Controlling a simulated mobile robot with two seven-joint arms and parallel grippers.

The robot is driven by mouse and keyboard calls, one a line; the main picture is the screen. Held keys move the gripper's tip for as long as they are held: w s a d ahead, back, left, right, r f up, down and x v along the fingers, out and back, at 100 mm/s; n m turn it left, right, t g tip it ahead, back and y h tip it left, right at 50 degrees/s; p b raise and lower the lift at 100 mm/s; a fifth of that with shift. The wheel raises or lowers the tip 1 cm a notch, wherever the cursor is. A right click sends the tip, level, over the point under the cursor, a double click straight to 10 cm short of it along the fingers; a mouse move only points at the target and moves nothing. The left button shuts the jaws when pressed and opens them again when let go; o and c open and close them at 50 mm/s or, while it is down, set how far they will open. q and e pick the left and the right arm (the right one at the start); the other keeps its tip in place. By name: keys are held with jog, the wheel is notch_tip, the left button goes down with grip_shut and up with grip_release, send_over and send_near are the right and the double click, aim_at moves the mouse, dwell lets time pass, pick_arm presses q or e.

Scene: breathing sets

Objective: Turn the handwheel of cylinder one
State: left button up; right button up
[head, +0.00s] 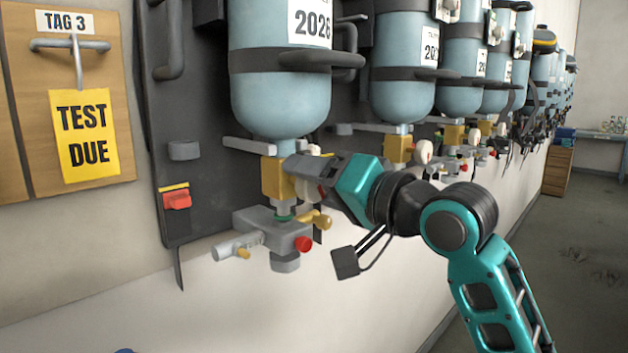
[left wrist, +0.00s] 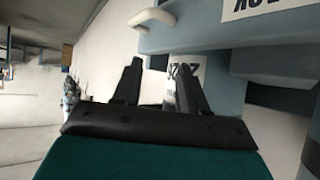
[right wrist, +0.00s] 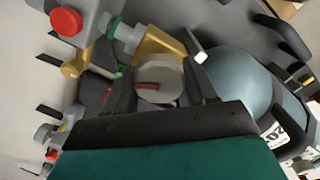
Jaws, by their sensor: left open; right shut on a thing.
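Cylinder one (head: 275,95) is the nearest blue cylinder in the head view, hanging upside down with a label ending in 2026. Below it is a brass valve (head: 276,180) joined to a grey regulator block (head: 268,228). The pale handwheel (right wrist: 158,80) has a red mark and sits between the fingers of my right gripper (right wrist: 160,82) in the right wrist view. In the head view my right gripper (head: 312,172) reaches the valve from the right, shut on the handwheel and hiding most of it. My left gripper (left wrist: 158,75) is open and empty in the left wrist view.
More blue cylinders (head: 403,75) with valves line the wall to the right. A wooden board with a yellow TEST DUE tag (head: 86,135) hangs at left. A red clip (head: 176,198) is on the dark backplate. The floor (head: 560,260) at right is clear.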

jog(key=shift+f+m, duration=0.1)
jog(key=shift+m, duration=2.6)
jog(key=o, duration=1)
jog(key=shift+c, duration=0.2)
jog(key=shift+d, duration=0.15)
jog(key=v, duration=1.2)
jog(key=shift+s+d+b, duration=0.25)
jog(key=shift+d+b, duration=0.05)
jog(key=shift+b, duration=0.15)
